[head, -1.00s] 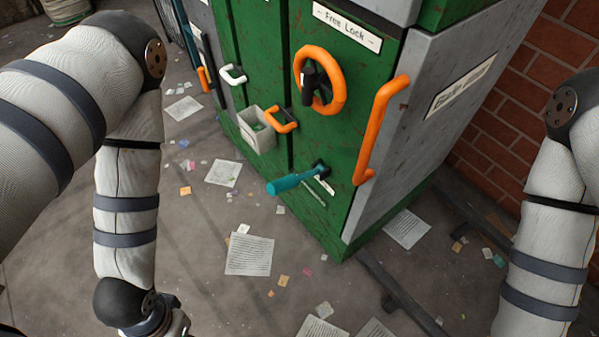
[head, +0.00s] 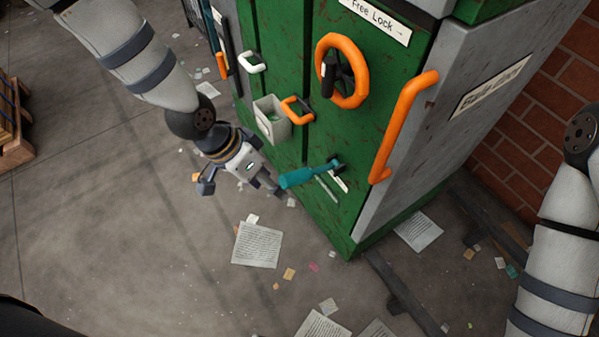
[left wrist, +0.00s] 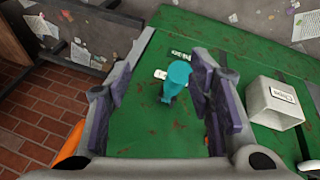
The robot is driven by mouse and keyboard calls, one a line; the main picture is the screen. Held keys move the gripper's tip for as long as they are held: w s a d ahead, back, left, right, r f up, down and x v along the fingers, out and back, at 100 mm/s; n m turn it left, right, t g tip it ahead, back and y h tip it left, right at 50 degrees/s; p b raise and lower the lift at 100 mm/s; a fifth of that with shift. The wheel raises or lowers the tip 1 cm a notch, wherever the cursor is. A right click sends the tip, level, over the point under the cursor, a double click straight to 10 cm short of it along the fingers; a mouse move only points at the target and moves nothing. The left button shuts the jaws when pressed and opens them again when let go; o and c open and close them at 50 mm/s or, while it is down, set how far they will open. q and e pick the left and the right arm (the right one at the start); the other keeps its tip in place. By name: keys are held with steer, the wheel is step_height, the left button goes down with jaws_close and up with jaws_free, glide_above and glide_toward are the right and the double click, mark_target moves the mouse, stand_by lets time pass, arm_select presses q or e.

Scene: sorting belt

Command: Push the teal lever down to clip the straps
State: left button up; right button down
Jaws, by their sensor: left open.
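The teal lever (head: 308,174) sticks out from the lower part of the green cabinet door, close to level, with its free end toward the left. My left gripper (head: 276,190) is beside that free end in the head view. In the left wrist view the teal lever (left wrist: 177,79) shows between the two open fingers of my left gripper (left wrist: 165,92). I cannot tell whether a finger touches it. No straps can be made out. My right arm is at the right edge, and its gripper is out of view.
A whitish bin (head: 270,125) hangs left of the lever. A brick wall stands at right. Papers (head: 257,244) litter the floor.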

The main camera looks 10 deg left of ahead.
arm_select(q)
steer(key=m, duration=0.1)
glide_toward(291, 174)
steer(key=shift+t, duration=0.4)
steer(key=x, duration=0.4)
steer(key=b+x, duration=0.1)
steer(key=x, duration=0.3)
steer(key=b+x, duration=0.1)
steer(key=x, duration=0.3)
steer(key=shift+s+f, duration=0.2)
steer(key=shift+s, duration=0.1)
arm_select(e)
steer(key=s+f, duration=0.2)
steer(key=shift+s+f+g, duration=0.25)
steer(key=shift+f+g, duration=0.05)
steer(key=shift+g, duration=0.1)
arm_select(q)
jaws_close()
